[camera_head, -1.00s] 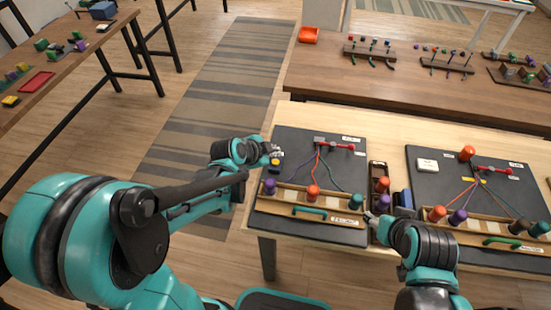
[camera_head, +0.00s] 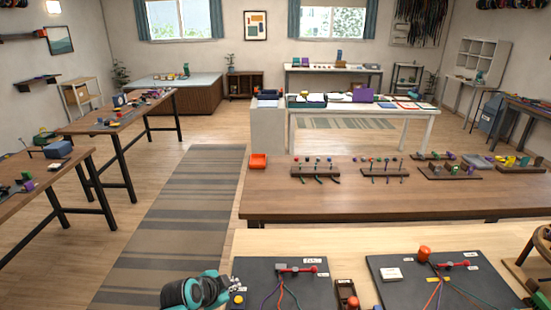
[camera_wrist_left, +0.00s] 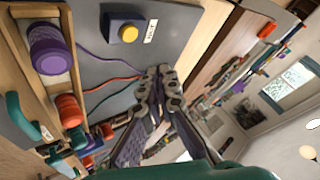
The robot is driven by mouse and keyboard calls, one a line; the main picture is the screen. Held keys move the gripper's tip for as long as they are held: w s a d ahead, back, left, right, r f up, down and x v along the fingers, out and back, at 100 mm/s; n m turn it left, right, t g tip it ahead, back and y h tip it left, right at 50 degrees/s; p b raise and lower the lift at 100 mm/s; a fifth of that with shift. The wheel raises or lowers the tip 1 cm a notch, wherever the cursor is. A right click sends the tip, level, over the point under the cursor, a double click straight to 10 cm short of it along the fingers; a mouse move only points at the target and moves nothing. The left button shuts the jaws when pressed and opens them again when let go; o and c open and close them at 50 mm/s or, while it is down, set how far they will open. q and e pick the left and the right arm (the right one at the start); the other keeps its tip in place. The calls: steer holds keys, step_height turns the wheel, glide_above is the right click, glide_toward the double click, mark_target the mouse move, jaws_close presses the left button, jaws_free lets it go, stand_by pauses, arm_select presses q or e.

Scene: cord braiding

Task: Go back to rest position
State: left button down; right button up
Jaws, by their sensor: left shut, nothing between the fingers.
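My left gripper (camera_wrist_left: 160,85) is shut and empty in the left wrist view, its fingertips over the dark braiding board (camera_wrist_left: 105,75). In the head view its teal wrist (camera_head: 197,290) shows at the bottom edge, by the board's left side. A yellow button on a dark blue box (camera_wrist_left: 129,33) is close to the fingers, and it also shows in the head view (camera_head: 238,299). A purple spool (camera_wrist_left: 50,48) and an orange spool (camera_wrist_left: 68,110) stand in the wooden rack. My right gripper is out of view.
A brown table (camera_head: 370,200) with cord racks stands behind. The striped rug (camera_head: 175,225) and floor to the left are clear.

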arm_select(q)
steer(key=s+a+r+n+y, duration=0.1)
steer(key=s+a+r+n, duration=0.1)
steer(key=s+n, duration=0.4)
steer(key=s+a+r+n+g+y, duration=0.1)
steer(key=s+n, duration=0.5)
steer(key=s, duration=0.6)
steer(key=shift+a+r+y, duration=0.35)
steer(key=shift+r+y, duration=0.25)
steer(key=shift+r, duration=0.05)
